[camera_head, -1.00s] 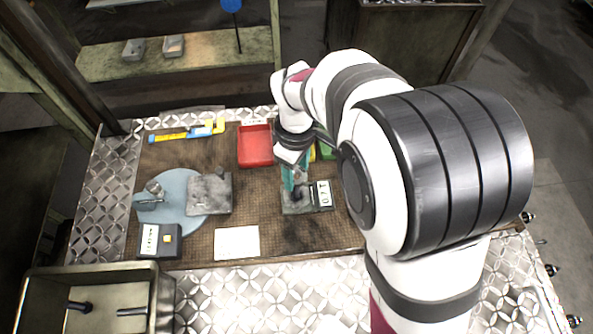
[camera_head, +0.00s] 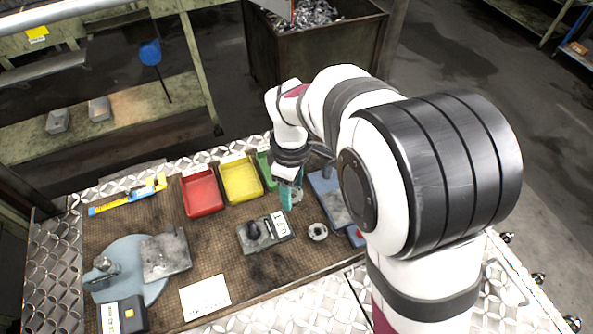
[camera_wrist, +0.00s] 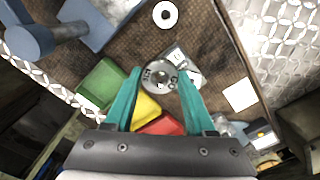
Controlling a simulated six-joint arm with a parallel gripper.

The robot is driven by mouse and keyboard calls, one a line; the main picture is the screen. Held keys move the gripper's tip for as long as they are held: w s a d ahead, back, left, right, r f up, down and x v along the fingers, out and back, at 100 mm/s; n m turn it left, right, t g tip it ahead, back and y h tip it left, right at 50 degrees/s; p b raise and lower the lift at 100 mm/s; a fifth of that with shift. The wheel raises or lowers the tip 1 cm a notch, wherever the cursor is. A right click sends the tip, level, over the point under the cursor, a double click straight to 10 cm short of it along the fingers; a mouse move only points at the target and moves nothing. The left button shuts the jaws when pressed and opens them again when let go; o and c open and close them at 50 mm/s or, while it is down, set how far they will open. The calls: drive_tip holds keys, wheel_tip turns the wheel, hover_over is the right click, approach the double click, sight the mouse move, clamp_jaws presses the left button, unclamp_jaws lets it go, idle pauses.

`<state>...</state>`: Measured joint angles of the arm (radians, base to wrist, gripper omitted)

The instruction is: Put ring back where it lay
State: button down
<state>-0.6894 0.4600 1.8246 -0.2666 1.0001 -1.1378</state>
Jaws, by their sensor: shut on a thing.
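My gripper (camera_head: 291,196) has its teal fingers shut on a grey metal ring (camera_wrist: 159,76). In the wrist view the ring sits between the fingertips with its marked face and central hole showing; in the head view the fingers mostly hide it. It is held over the brown mat (camera_head: 215,255), behind and to the right of a grey gauge block (camera_head: 279,226) with a dark knob and a white display. A second, pale ring (camera_head: 318,232) lies flat on the mat right of the block; it also shows at the top of the wrist view (camera_wrist: 165,14).
Red (camera_head: 202,192), yellow (camera_head: 241,180) and green (camera_head: 265,168) trays stand along the back. A blue stand (camera_head: 329,193) is close on the right. A white card (camera_head: 205,297), a grey plate (camera_head: 165,254) and a blue round base (camera_head: 128,287) lie left.

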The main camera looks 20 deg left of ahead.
drive_tip(key=w+d+f+m, duration=0.1)
drive_tip(key=w+d, duration=0.2)
drive_tip(key=d, duration=0.2)
drive_tip(key=w+d+m, duration=0.1)
drive_tip(key=w+d, duration=0.2)
drive_tip(key=d, duration=0.2)
drive_tip(key=a+f, duration=0.2)
drive_tip(key=a, duration=0.1)
drive_tip(key=s+a+f, duration=0.1)
drive_tip(key=a+f, duration=0.2)
drive_tip(key=a, duration=0.1)
drive_tip(key=a+f, duration=0.2)
drive_tip(key=a, duration=0.1)
drive_tip(key=shift+s+a+f, duration=0.15)
drive_tip(key=shift+a+f, duration=0.1)
drive_tip(key=shift+a, duration=0.1)
drive_tip(key=shift+a+f, duration=0.1)
drive_tip(key=shift+f, duration=1.8)
drive_tip(key=c, duration=0.5)
unclamp_jaws()
drive_tip(key=shift+f, duration=0.15)
